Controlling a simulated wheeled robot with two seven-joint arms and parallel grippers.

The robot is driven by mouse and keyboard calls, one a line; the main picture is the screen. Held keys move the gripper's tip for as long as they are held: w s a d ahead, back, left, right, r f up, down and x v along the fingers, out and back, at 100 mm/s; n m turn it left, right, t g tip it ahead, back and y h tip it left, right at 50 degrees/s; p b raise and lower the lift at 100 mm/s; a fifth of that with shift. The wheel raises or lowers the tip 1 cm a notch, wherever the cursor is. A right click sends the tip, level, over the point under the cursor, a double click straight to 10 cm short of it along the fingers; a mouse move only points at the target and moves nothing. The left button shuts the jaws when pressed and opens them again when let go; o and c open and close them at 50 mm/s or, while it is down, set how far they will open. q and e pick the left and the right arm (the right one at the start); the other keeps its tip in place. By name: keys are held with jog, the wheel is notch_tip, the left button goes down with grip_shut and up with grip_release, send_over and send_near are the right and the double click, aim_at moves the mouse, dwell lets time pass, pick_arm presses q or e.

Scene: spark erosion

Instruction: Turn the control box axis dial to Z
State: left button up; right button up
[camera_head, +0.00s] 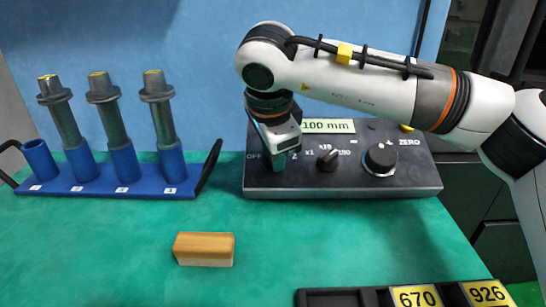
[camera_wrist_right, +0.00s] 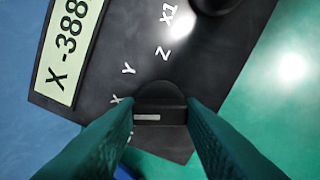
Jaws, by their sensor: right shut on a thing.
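The dark control box (camera_head: 340,186) stands on the green table. Its axis dial (camera_wrist_right: 160,97) is black with a white mark and sits between my right gripper's fingers. My right gripper (camera_head: 283,160) is shut on this dial and hides it in the head view; the fingers also show in the right wrist view (camera_wrist_right: 160,130). Labels X, Y and Z (camera_wrist_right: 163,55) curve around the dial. The white mark points left, near X and the partly covered OFF label. The display (camera_wrist_right: 68,48) starts with X. My left gripper is not in view.
A second selector knob (camera_head: 327,160) and a larger knob (camera_head: 380,159) by ZERO are on the box. A blue rack (camera_head: 110,190) with several tool holders stands at left. A wooden block (camera_head: 204,248) and a black tray (camera_head: 335,298) with yellow number labels lie in front.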

jog(key=shift+m+b, duration=0.35)
jog(key=shift+m, duration=1.05)
jog(key=m+b, duration=0.2)
jog(key=m, duration=0.2)
jog(key=shift+m, duration=0.3)
jog(key=m+b, duration=0.1)
jog(key=m, duration=0.3)
jog(key=shift+m, duration=0.3)
jog(key=m+b, duration=0.2)
jog(key=m, duration=0.2)
jog(key=shift+m+g, duration=0.3)
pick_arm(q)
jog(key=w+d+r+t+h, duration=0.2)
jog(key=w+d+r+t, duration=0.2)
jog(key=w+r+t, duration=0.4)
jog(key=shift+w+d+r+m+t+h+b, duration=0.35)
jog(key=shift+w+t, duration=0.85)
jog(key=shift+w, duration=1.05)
pick_arm(e)
jog(key=shift+w+r+m, duration=0.1)
jog(key=shift+m, duration=0.9)
jog(key=o, duration=1)
